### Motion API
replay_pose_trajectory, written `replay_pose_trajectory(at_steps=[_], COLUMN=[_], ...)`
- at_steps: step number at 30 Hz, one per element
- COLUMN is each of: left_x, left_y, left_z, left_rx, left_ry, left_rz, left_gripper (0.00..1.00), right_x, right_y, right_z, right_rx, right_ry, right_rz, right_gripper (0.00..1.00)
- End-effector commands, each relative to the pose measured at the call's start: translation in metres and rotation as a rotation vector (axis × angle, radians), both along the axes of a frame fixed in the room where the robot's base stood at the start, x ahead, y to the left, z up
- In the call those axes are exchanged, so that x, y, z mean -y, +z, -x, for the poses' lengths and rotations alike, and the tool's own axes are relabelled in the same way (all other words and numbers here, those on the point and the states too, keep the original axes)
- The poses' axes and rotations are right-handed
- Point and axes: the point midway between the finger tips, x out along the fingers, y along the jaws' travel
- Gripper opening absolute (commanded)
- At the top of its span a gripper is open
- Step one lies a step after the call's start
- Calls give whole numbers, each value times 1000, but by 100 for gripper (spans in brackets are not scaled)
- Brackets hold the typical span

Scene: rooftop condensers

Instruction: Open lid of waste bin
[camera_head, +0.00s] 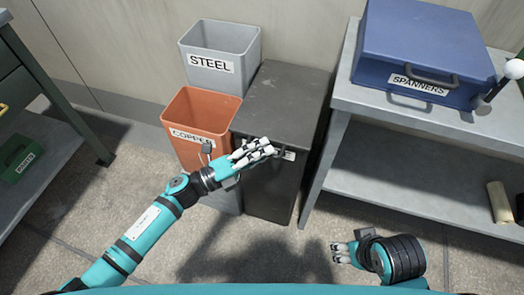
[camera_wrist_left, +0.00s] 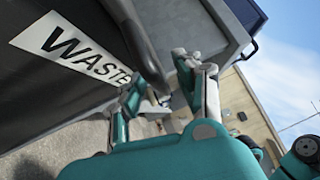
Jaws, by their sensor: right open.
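The waste bin (camera_head: 265,185) is a dark grey box with a flat lid (camera_head: 285,100), which lies shut. Its white WASTE label (camera_wrist_left: 75,48) is readable in the left wrist view and mostly hidden in the head view. A dark bar handle (camera_wrist_left: 140,38) stands out from the bin's front. My left gripper (camera_head: 262,149) is at the top front edge of the bin, at the handle. In the left wrist view the handle runs down between its fingers (camera_wrist_left: 160,85); whether they grip it is unclear. My right gripper (camera_head: 343,250) is open and empty above the floor.
An orange COPPER bin (camera_head: 205,105) stands just left of the waste bin, with a grey STEEL bin (camera_head: 220,42) behind. A grey shelf table (camera_head: 430,120) with a blue SPANNERS box (camera_head: 425,40) is close on the right. The floor in front is clear.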

Motion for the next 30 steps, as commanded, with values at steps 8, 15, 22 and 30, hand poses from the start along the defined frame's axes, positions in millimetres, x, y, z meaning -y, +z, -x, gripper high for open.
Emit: replay_pose_trajectory(at_steps=[8, 15, 22, 30], left_x=[1, 1, 0, 0], left_y=[0, 0, -1, -2], left_z=[0, 0, 0, 0], left_rx=[0, 0, -1, -2], left_ry=[0, 0, 0, 1], left_rz=[0, 0, -2, -4], left_gripper=[32, 0, 0, 0], right_x=[0, 0, 0, 0], right_y=[0, 0, 0, 0], right_z=[0, 0, 0, 0], right_rx=[0, 0, 0, 1], right_ry=[0, 0, 0, 0], right_rz=[0, 0, 0, 0], right_gripper=[54, 54, 54, 54])
